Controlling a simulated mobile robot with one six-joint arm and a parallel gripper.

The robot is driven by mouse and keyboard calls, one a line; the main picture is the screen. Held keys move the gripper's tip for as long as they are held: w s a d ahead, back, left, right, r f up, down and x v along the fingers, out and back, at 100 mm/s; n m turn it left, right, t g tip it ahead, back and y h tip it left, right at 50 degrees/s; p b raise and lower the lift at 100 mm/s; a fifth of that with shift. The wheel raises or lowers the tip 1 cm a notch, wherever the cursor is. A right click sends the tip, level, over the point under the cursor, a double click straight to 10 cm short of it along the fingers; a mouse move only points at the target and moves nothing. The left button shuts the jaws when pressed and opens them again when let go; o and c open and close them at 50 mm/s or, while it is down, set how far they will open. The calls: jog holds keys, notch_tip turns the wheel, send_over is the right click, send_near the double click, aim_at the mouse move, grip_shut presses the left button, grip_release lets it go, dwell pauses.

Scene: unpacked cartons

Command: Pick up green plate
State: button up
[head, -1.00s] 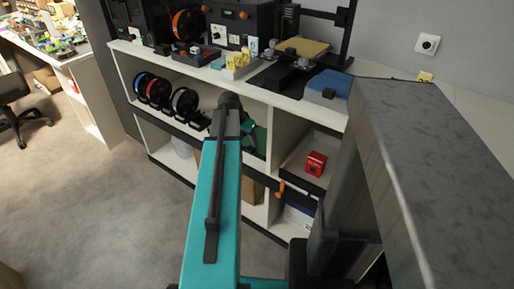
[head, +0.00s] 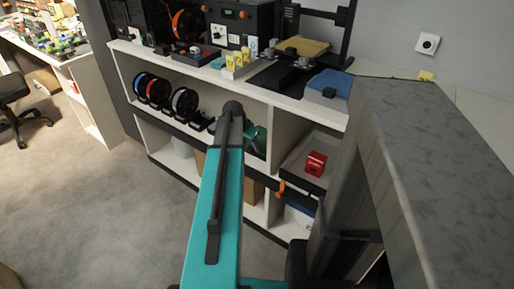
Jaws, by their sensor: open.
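A dark green piece, which looks like the green plate (head: 262,139), shows in the upper shelf compartment just right of the end of my arm. My arm covers part of it, so its full outline and how it rests cannot be told. My teal arm reaches forward from the bottom of the head view to the shelf front, ending in a dark joint. My gripper is hidden behind the arm, and I cannot see whether it touches the plate.
The white shelf unit (head: 288,104) holds several filament spools (head: 185,101) on the left and a red box (head: 315,163) on the right. A blue plate (head: 330,83) and a yellow plate (head: 303,46) lie on top.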

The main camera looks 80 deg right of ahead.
jog(key=shift+d+f, duration=0.1)
jog(key=shift+f, duration=0.25)
